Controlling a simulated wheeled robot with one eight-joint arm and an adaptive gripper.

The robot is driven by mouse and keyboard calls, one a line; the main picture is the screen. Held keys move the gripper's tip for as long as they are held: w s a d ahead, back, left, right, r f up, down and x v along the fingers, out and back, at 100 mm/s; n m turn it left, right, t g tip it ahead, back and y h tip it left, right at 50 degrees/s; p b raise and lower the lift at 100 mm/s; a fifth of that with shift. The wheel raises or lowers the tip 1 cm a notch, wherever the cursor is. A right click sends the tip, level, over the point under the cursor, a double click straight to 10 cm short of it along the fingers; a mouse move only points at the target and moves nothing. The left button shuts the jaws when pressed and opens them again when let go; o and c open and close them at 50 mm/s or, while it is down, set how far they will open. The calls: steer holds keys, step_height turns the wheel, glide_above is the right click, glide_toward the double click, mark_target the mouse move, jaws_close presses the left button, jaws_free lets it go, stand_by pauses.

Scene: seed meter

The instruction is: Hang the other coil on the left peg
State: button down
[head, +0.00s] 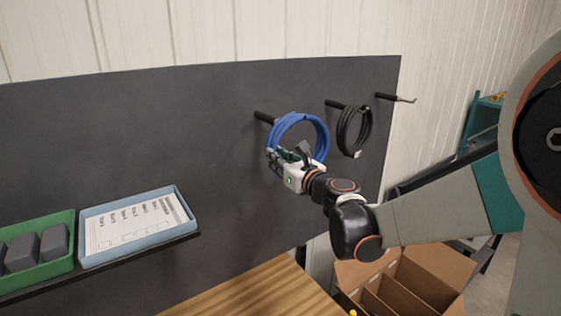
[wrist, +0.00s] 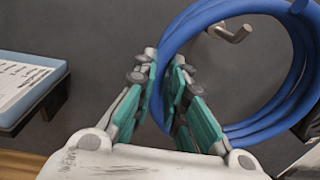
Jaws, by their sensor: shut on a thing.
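My gripper (head: 281,160) is shut on the lower left part of the blue coil (head: 302,117) and holds it upright in front of the dark board. The left peg (head: 264,117) sticks out of the board just left of the coil's upper part, and its tip is hidden behind the coil in the head view. In the wrist view, a bent metal peg tip (wrist: 236,33) shows within the ring of the blue coil (wrist: 203,18), near its upper part. I cannot tell whether the coil rests on the peg. The black coil (head: 345,132) hangs on the middle peg (head: 333,103).
The right peg (head: 394,97) is bare. At the left, a shelf (head: 150,252) bears a blue tray (head: 90,255) with a printed sheet and a green bin (head: 50,275) with grey blocks. A wooden top (head: 260,292) and a divided cardboard box (head: 440,265) are below.

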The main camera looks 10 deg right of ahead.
steer(key=w+a+f+b, duration=0.2)
steer(key=w+f, duration=0.1)
steer(key=w, duration=0.4)
steer(key=shift+a, duration=0.4)
stand_by(0.3)
steer(key=shift+r, duration=0.1)
steer(key=c, duration=1.5)
jaws_free()
steer(key=shift+s, duration=0.1)
steer(key=shift+c, duration=0.2)
